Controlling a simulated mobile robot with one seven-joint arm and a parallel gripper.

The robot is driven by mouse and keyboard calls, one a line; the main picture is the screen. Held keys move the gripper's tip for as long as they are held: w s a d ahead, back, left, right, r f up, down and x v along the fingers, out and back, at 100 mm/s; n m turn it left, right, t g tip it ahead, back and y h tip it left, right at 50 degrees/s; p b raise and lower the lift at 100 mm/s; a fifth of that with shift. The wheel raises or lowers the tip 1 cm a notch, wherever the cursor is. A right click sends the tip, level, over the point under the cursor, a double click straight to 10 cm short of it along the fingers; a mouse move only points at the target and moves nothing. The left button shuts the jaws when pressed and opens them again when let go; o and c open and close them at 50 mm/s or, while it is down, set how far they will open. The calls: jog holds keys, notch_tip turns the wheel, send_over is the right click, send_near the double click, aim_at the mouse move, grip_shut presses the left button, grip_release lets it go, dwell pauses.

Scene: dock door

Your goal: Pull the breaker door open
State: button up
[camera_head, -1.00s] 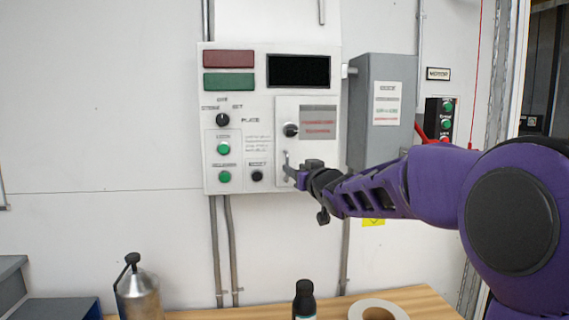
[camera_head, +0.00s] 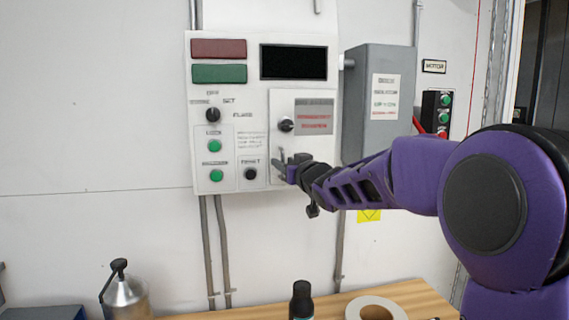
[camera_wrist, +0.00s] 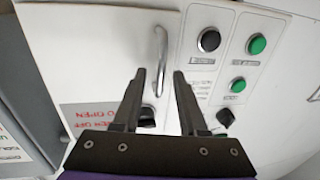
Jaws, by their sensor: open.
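The breaker door (camera_head: 314,148) is a white panel with a red-lettered label at the lower right of the control box; it looks shut. It also shows in the wrist view (camera_wrist: 103,67). Its upright metal bar handle (camera_wrist: 161,52) shows clearly there; in the head view my gripper partly covers it. A dark knob (camera_head: 286,125) sits on the door above the handle. My gripper (camera_wrist: 159,74) is open, and its black fingers lie on either side of the handle's lower part in the wrist picture. I cannot tell whether they touch it. In the head view my gripper (camera_head: 283,168) is at the door's lower left.
The control box (camera_head: 232,108) carries buttons and a dark screen. A grey box (camera_head: 360,130) stands close to its right. Below, a wooden bench (camera_head: 425,301) holds a dark bottle (camera_head: 301,303), a tape roll (camera_head: 354,309) and a metal can (camera_head: 126,296).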

grip_shut()
dwell(1.3)
